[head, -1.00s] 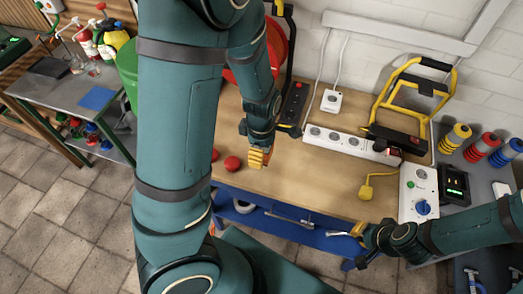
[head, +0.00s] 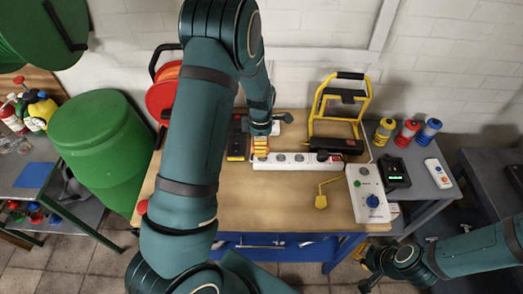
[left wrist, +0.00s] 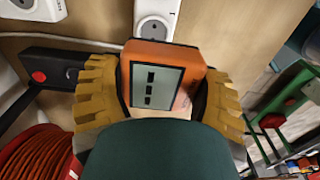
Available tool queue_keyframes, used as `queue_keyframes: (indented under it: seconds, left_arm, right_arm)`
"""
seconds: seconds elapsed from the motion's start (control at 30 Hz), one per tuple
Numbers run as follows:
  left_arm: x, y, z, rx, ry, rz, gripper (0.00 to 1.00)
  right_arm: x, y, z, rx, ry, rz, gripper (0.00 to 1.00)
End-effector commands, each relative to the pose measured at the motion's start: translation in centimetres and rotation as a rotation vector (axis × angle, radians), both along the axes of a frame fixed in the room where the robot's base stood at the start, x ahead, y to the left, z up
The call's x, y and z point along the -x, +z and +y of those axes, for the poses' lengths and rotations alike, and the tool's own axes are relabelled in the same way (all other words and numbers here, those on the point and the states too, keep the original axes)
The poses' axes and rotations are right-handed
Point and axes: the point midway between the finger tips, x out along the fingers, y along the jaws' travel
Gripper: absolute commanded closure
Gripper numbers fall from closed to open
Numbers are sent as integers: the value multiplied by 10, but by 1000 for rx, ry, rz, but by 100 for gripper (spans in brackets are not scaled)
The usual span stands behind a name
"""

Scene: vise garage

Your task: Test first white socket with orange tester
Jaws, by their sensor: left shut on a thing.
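The orange tester (left wrist: 161,56) with a grey screen is between the yellow-padded fingers of my left gripper (left wrist: 160,95), which is shut on it. In the head view my left gripper (head: 260,146) is at the left end of the white socket strip (head: 290,167). In the left wrist view, the strip's end socket (left wrist: 155,26), marked 1, is just beyond the tester's top edge. The tester's far side is hidden, so I cannot tell whether it touches the strip. My right gripper (head: 366,268) is open and empty, low at the right, off the table's front edge.
A black strip with a red button (left wrist: 40,76) lies left of the tester. A red cable reel (left wrist: 35,153) is nearby. A yellow work light (head: 340,105) stands behind the strip.

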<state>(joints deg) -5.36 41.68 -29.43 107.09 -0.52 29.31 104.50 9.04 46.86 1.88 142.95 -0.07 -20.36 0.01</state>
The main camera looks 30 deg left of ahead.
Motion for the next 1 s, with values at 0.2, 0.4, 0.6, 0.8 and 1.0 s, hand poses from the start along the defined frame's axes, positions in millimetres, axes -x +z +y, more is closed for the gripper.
queue_keyframes:
  seconds: [0.2, 0.4, 0.6, 0.8, 1.0]
  left_arm:
    - [-6, -1, 5, 4, 19, 0, 63]
    - [-6, -1, 4, 4, 18, 0, 63]
    - [-5, -3, 4, 4, 17, 0, 63]
    - [-5, -12, 5, 3, 18, 1, 63]
    - [-5, -28, 4, 3, 17, 2, 63]
  right_arm:
    - [0, 3, 0, -1, 1, -1, 100]
    - [0, 3, 0, -1, 1, 0, 100]
    - [0, 2, 0, -1, 1, -1, 100]
    - [0, 1, 0, -1, 0, 0, 100]
    - [0, -2, 0, -1, 0, 0, 100]
